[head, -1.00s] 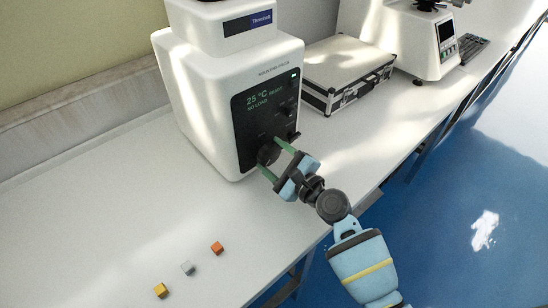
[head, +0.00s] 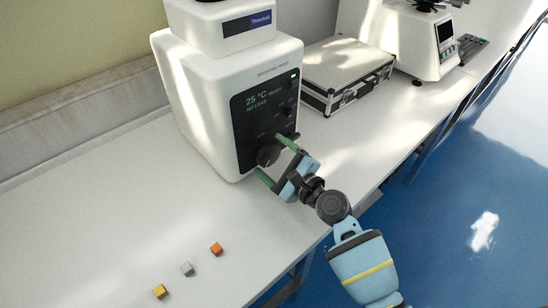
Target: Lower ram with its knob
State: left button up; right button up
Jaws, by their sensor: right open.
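The white mounting press (head: 205,95) stands on the bench, its black front panel (head: 262,112) reading 25 °C, READY and NO LOAD. A large dark round knob (head: 267,155) sits low on the panel, with smaller knobs above it and to its right. My right gripper (head: 271,162) is open, its two green fingers pointing at the panel. One finger is above right of the large knob and the other below it. I cannot tell whether either finger touches it. The ram is not visible. My left gripper is not in view.
A silver case (head: 346,68) lies on the bench right of the press, with another white instrument (head: 418,42) beyond. Orange (head: 216,249), grey (head: 187,269) and yellow (head: 160,291) cubes lie on the bare bench (head: 90,220) in front. The bench edge drops to a blue floor at right.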

jog(key=shift+v, duration=3.95)
